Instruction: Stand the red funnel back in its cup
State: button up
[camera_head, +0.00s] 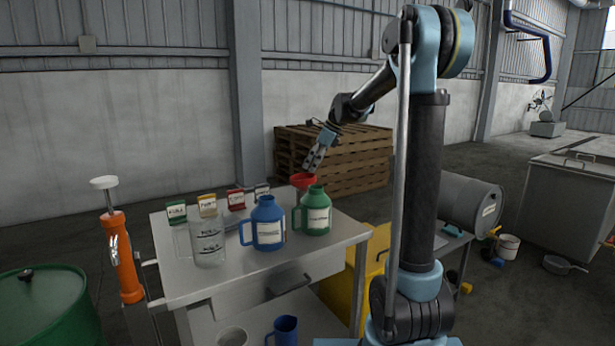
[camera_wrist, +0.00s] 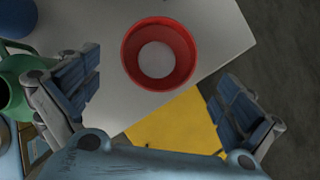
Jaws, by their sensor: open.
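The red funnel (camera_head: 303,181) is at the back right of the white table, partly behind the green jug (camera_head: 313,212). In the wrist view the funnel (camera_wrist: 130,50) shows from above as a round red rim with a pale grey round middle. My gripper (camera_head: 311,169) is just above it in the head view. In the wrist view my gripper (camera_wrist: 160,95) is open, with one finger on each side, and the funnel lies ahead of the gap between them. Nothing is between the fingers. The cup cannot be told apart; the funnel's lower part is hidden.
A blue jug (camera_head: 268,223), a clear jug (camera_head: 208,240) and several small labelled boxes (camera_head: 236,199) stand left of the green jug. A yellow bin (camera_head: 378,250) is beside the table's right edge. Wooden pallets (camera_head: 350,165) are behind.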

jog(key=w+v, duration=0.1)
jog(key=v, duration=0.5)
jog(key=s+d+f+n+h, duration=0.1)
jog(key=s+d+n, duration=0.2)
jog(key=s, duration=0.3)
jog(key=s+d+f+n, duration=0.2)
jog(key=s+d, duration=0.1)
jog(key=s, duration=0.3)
jog(key=s+d+f+n+h, duration=0.1)
jog(key=s+d+f+n, duration=0.3)
jog(key=s+f, duration=0.3)
jog(key=s+d+f+n+h, duration=0.2)
jog(key=s+d+f+n, duration=0.2)
jog(key=s, duration=0.8)
jog(key=s+d+f+n+t+h, duration=0.1)
jog(key=s+d+f+n, duration=0.3)
jog(key=s+f+n, duration=0.3)
notch_tip(320, 180, down, 4)
jog(key=s, duration=0.2)
jog(key=shift+s+r+h, duration=0.15)
jog(key=shift+s+h, duration=0.15)
jog(key=shift+s, duration=0.05)
